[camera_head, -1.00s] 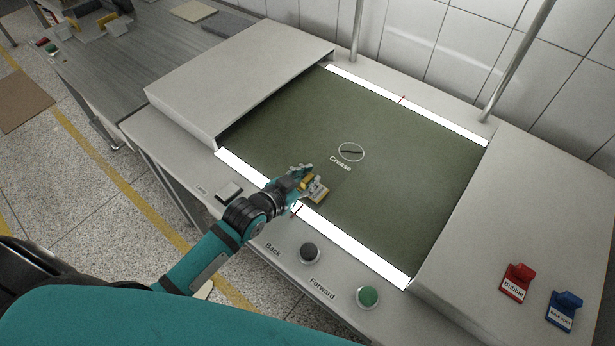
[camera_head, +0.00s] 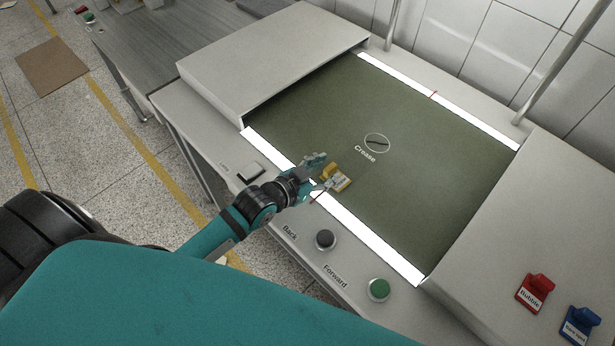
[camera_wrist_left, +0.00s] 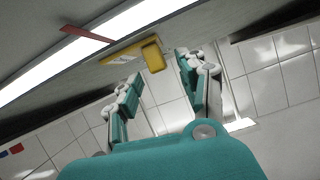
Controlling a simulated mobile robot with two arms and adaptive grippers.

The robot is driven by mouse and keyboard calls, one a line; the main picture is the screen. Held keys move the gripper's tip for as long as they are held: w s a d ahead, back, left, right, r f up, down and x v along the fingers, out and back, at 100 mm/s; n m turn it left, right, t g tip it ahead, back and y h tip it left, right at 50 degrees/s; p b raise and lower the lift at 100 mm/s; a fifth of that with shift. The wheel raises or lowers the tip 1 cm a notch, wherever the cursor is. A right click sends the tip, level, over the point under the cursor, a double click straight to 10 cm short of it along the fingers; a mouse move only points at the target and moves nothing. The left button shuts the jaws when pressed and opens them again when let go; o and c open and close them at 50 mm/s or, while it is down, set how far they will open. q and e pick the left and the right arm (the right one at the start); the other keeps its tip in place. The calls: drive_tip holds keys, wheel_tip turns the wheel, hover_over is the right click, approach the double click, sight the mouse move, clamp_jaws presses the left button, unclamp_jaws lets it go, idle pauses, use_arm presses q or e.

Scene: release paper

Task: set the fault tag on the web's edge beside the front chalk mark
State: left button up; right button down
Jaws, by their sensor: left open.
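The yellow fault tag (camera_head: 340,181) lies on the front edge of the dark green web (camera_head: 420,150), over the lit white strip's inner side. It is beside the red front chalk mark (camera_head: 319,196), slightly behind it and to its right. The tag also shows in the left wrist view (camera_wrist_left: 152,56), with the red mark (camera_wrist_left: 86,34) to its left. My right gripper is not seen.
A circled crease (camera_head: 377,143) is on the web. A red tag (camera_head: 533,292) and a blue tag (camera_head: 578,324) stand on the right cover. A black Back button (camera_head: 326,239), green Forward button (camera_head: 379,289) and lamp switch (camera_head: 250,172) line the front ledge.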

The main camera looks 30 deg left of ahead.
use_arm(q)
drive_tip(key=b+v, duration=0.1)
drive_tip(key=v, duration=0.7)
drive_tip(key=shift+s+f, duration=0.1)
drive_tip(key=shift+s, duration=0.1)
drive_tip(key=shift+s+a+r, duration=0.2)
drive_tip(key=shift+s+r, duration=0.1)
drive_tip(key=shift+s, duration=0.05)
idle(0.9)
